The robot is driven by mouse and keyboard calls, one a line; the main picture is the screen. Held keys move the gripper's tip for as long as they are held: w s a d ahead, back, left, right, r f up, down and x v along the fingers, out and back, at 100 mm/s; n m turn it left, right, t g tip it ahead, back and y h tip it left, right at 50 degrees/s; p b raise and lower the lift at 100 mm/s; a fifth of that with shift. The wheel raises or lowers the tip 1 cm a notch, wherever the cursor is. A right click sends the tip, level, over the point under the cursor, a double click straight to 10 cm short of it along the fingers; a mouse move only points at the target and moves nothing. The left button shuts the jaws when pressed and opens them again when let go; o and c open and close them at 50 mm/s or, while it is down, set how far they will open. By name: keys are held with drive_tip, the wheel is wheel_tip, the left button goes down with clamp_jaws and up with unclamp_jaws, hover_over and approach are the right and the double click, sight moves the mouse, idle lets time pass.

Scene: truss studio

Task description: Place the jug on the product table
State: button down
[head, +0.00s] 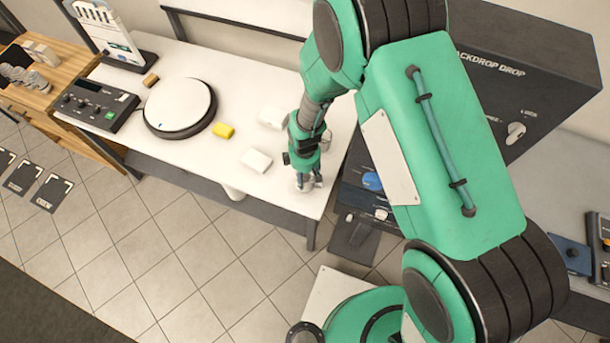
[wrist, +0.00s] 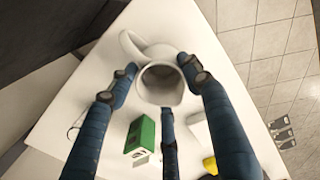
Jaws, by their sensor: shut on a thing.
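The jug (wrist: 160,86) is white with a handle on its far left side, and I look down into its open mouth in the wrist view. My gripper (wrist: 156,78) has its blue fingers around the jug and is shut on it. In the head view my gripper (head: 305,180) points down at the right end of a white table (head: 217,157), near its front corner. The jug is mostly hidden there by my gripper. I cannot tell whether its base touches the tabletop.
The table carries a round white turntable (head: 180,105), a yellow block (head: 222,130), a white block (head: 256,160) and a dark control box (head: 95,104). A green box (wrist: 141,134) lies close to the jug. A dark "backdrop drop" panel (head: 520,75) stands right.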

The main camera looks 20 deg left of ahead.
drive_tip(key=shift+f, duration=0.1)
drive_tip(key=c, duration=0.8)
unclamp_jaws()
drive_tip(key=shift+r, duration=0.2)
wheel_tip(320, 180, up, 12)
idle(0.7)
